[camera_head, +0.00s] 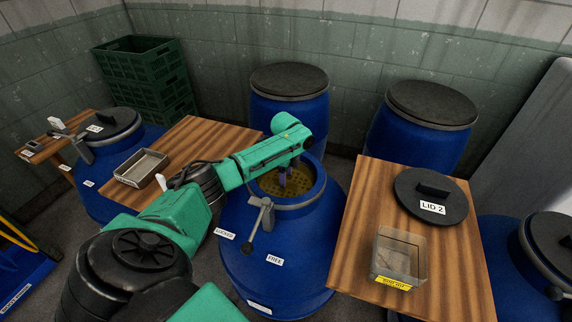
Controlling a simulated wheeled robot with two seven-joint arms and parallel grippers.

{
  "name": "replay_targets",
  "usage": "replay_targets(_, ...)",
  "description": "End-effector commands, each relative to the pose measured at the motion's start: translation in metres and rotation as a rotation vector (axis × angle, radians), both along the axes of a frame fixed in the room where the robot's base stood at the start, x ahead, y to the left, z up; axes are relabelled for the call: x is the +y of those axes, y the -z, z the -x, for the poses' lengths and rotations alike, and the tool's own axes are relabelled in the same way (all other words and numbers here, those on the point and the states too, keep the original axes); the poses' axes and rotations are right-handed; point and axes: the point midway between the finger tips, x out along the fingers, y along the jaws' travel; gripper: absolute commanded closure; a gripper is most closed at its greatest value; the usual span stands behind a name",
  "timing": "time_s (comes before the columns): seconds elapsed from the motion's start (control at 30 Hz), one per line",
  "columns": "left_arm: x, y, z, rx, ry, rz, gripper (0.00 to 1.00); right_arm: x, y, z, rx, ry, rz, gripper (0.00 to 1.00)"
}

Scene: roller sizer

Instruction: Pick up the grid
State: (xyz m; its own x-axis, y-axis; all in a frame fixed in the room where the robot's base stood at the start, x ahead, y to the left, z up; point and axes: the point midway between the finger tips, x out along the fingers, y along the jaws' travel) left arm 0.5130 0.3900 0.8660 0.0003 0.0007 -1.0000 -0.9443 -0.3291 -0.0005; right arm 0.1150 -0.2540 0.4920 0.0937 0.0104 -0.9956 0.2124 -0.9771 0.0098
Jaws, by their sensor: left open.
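The grid (270,186) is a yellowish perforated disc inside the open mouth of the central blue drum (270,245). My left arm reaches over the drum from the left. My right gripper is not in view.
A lever (258,222) stands on the drum's front rim, near labels LOCKED and FREE. The right table (350,270) holds LID 2 (430,192) and a clear bin (400,258). A metal tray (141,168) sits on the left table. Other drums and green crates (145,75) stand behind.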

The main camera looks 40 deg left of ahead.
Motion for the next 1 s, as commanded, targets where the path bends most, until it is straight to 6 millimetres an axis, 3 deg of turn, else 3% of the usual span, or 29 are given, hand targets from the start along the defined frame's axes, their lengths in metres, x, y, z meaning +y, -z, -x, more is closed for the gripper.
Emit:
replay_targets(0.4, 0.0001, 0.0028, 0.0, 0.0, 0.0, 0.0, 0.45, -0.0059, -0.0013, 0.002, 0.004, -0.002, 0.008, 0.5)
replay_targets(0.43, 0.0001, 0.0028, 0.0, 0.0, 0.0, 0.0, 0.53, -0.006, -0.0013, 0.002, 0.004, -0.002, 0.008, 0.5)
replay_targets(0.5, 0.0, 0.0028, 0.0001, 0.0, 0.0, 0.0, 0.79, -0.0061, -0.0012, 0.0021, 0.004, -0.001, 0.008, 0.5)
replay_targets(0.57, 0.0, 0.0028, 0.0001, 0.0, 0.0, 0.0, 1.0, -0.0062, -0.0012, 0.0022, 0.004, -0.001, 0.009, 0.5)
replay_targets(1.0, 0.0003, -0.0015, -0.0002, -0.001, 0.0, 0.0, 1.0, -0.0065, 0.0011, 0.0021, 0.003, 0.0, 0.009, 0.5)
